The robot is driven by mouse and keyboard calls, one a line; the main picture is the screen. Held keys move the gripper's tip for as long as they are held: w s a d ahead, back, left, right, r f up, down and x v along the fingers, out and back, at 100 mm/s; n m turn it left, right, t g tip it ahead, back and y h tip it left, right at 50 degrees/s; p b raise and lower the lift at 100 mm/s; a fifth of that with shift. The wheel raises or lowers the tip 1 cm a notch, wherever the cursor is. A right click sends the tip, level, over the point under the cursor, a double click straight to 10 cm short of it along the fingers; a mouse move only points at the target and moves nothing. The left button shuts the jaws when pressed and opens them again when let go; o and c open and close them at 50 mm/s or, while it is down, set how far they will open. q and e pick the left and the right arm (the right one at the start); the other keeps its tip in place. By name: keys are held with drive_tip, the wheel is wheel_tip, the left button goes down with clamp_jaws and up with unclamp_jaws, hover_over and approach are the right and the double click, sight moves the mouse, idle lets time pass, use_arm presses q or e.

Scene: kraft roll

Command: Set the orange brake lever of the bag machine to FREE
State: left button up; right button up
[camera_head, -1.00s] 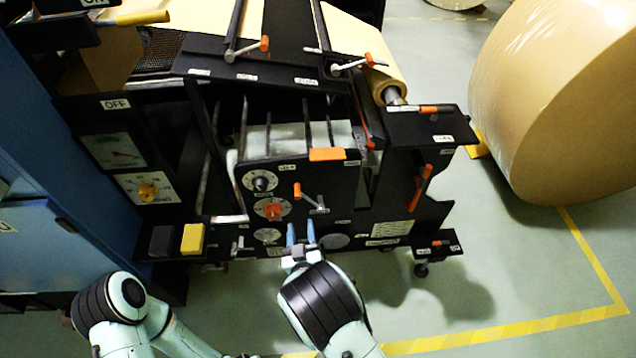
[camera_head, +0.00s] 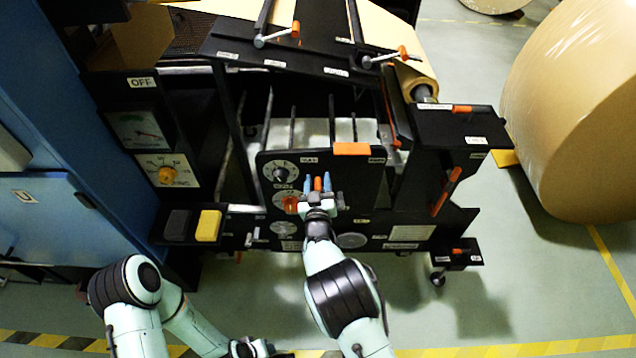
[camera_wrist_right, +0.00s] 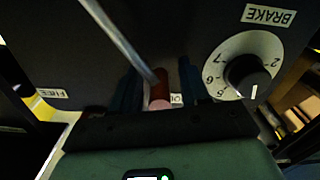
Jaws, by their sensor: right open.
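The brake lever's orange grip (camera_head: 318,183) stands up from the black front panel of the bag machine (camera_head: 370,175). My right gripper (camera_head: 318,186) is at this panel, its two blue fingers open on either side of the grip. In the right wrist view, the lever's pale rod runs down to a reddish-orange end (camera_wrist_right: 159,90) between the open fingers (camera_wrist_right: 158,92); I cannot tell whether they touch it. A FREE label (camera_wrist_right: 52,93) is at the left; another label is partly hidden by a finger. My left arm's end (camera_head: 250,347) is at the bottom edge, its jaws unclear.
A numbered dial with a black knob (camera_wrist_right: 247,77) sits beside the lever, under a BRAKE label (camera_wrist_right: 268,15). Other orange handles (camera_head: 447,190) are on the machine's right side. A yellow button (camera_head: 208,225) is at left. A large kraft roll (camera_head: 580,110) stands at right.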

drive_tip(key=shift+w, duration=0.1)
clamp_jaws()
